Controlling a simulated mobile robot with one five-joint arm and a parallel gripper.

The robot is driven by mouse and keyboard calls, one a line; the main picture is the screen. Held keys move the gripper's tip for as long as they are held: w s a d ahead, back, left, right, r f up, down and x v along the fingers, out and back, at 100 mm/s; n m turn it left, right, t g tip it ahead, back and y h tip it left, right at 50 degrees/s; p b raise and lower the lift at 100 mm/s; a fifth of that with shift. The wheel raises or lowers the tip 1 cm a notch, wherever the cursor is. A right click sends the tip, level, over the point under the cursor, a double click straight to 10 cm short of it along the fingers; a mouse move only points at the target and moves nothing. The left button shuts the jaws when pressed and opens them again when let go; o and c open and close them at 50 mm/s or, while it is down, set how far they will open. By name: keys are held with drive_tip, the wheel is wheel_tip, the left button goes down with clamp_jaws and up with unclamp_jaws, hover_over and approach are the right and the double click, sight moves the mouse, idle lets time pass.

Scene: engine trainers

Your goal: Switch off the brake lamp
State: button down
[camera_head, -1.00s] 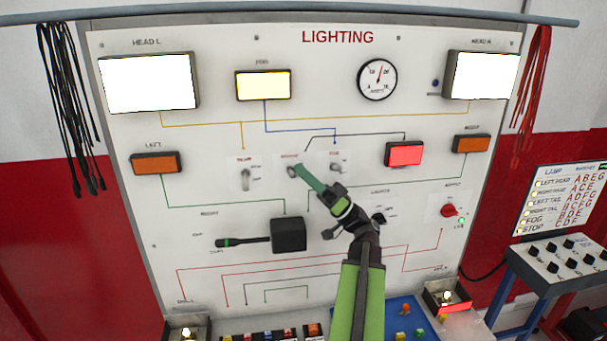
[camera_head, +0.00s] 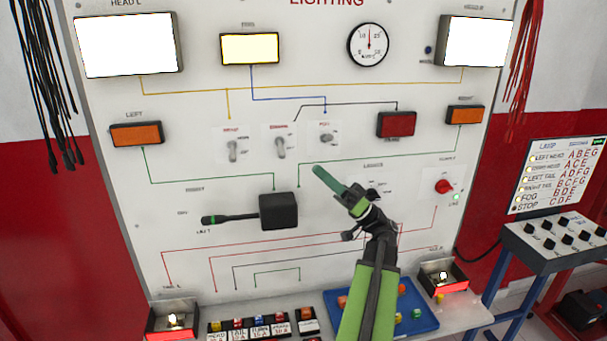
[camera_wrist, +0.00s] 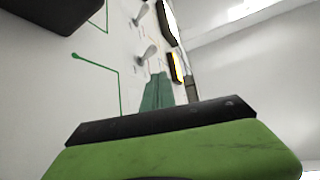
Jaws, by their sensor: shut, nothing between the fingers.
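The brake lamp (camera_head: 396,124) is the red box right of centre on the lighting board, and it is dark red, not glowing. The brake toggle switch (camera_head: 280,147) is the middle of three toggles, and its lever points down. My gripper (camera_head: 318,171) is shut and empty, with its green fingertips below and right of that toggle, apart from it. The wrist view shows the green fingers (camera_wrist: 156,92) from behind, with toggle levers beyond them; I cannot tell there which toggle is which.
Another toggle (camera_head: 233,150) is at left and the fog toggle (camera_head: 326,138) at right. A black stalk lever and box (camera_head: 278,211) stick out below. The red supply knob (camera_head: 444,187) is at right. The lit fog lamp (camera_head: 249,48) is above. Fuses and a blue tray (camera_head: 425,318) stand below.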

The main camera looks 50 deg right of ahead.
drive_tip(key=b+v, duration=0.3)
drive_tip(key=v, duration=0.4)
idle(0.3)
